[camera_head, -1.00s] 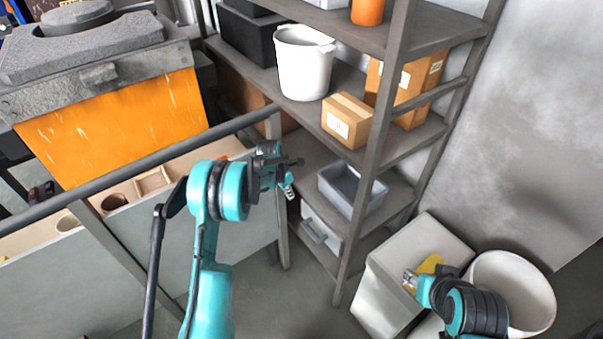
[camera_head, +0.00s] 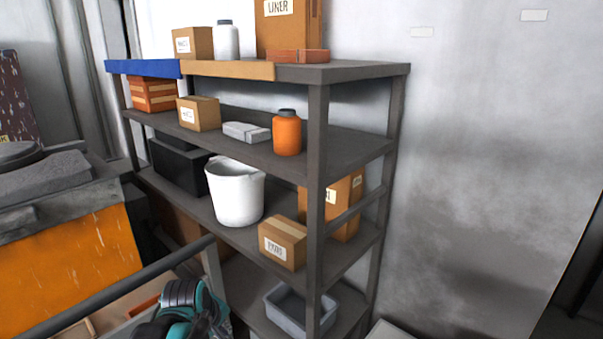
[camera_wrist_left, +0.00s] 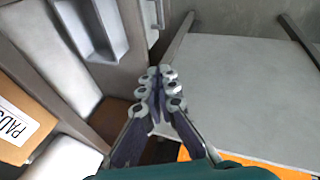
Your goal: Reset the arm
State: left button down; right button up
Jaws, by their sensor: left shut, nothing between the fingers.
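My left arm shows at the bottom edge of the head view as a teal and black wrist (camera_head: 185,308), beside the dark rail. In the left wrist view the fingers of my left gripper (camera_wrist_left: 160,84) are closed together, with nothing between them. The fingertips are in free space, with the pale panel behind them to the right and the shelf to the left. My right gripper is out of both current views.
A dark shelf rack (camera_head: 345,72) holds a white bucket (camera_head: 236,195), an orange bottle (camera_head: 287,134), a cardboard box (camera_head: 283,243) and a grey bin (camera_head: 287,312). A dark rail (camera_head: 120,288) crosses before the orange furnace (camera_head: 80,250).

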pick_arm(q)
jog(key=s+f+m+t, duration=0.1)
jog(key=s+m+t, duration=0.1)
jog(key=s+m, duration=0.9)
jog(key=s+d, duration=0.1)
jog(key=s, duration=0.3)
jog(key=shift+s+y, duration=0.3)
jog(key=shift+s, duration=0.1)
